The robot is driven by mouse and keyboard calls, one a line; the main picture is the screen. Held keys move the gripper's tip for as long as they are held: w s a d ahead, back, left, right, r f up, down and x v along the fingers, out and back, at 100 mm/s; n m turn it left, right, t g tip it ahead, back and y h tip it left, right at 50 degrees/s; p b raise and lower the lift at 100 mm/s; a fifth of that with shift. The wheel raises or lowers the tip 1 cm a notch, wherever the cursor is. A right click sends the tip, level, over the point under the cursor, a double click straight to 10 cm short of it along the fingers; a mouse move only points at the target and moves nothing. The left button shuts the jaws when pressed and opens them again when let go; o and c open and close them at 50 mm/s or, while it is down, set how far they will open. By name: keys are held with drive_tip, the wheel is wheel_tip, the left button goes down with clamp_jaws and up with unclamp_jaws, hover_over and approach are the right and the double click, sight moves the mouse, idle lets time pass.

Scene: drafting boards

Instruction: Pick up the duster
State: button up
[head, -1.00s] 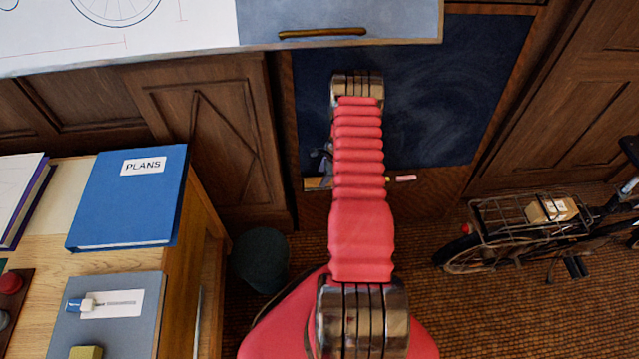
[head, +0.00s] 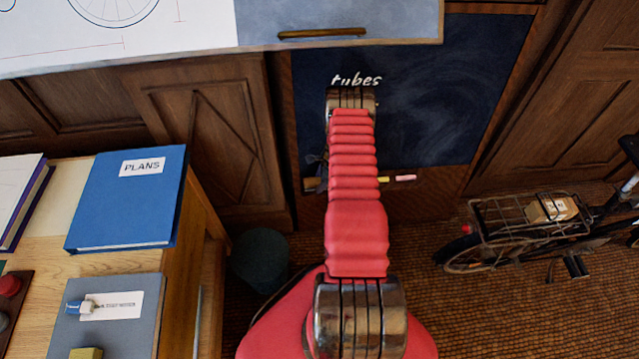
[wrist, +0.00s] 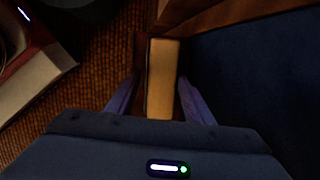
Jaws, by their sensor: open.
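The duster (wrist: 162,70) is a block with a pale tan face and dark sides. In the wrist view it lies lengthwise between the two purple fingers of my gripper (wrist: 158,88). The fingers are open, one on each side; I cannot tell whether either touches it. In the head view the duster (head: 310,185) shows as a small brown piece on the ledge under the chalkboard, left of my red arm. My gripper (head: 318,168) is mostly hidden behind the arm there.
The chalkboard (head: 440,90) bears the word "tubes". Yellow and pink chalk (head: 405,178) lie on the ledge right of my arm. A dark bin (head: 260,258) stands on the floor at left, beside the desk (head: 195,290). A bicycle (head: 530,230) is at right.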

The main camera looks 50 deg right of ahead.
drive_tip(key=shift+c, duration=0.6)
drive_tip(key=c, duration=0.7)
drive_tip(key=shift+r, duration=0.15)
